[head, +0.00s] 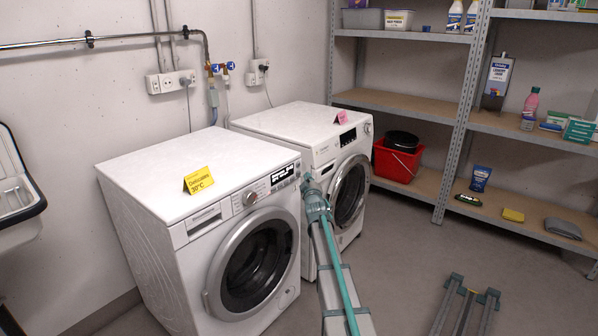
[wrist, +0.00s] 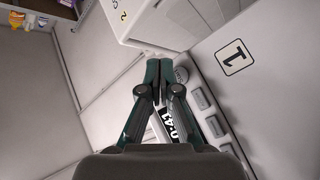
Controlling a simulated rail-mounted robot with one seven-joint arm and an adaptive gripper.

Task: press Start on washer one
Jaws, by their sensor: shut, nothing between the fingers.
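Washer one (head: 150,240) is the nearer, left white frontloader, its door shut. My gripper (head: 307,181) is shut and empty at the right end of washer one's panel. In the wrist view its fingertips (wrist: 158,53) are beside the round button; I cannot tell whether they touch.
Washer two (head: 270,122) stands close behind to the right, with a pink card (head: 342,117) on top. A yellow card (head: 198,180) reading Delicates 30°C stands on washer one. Shelves (head: 410,104) with bottles and a red bucket (head: 397,161) are at the right.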

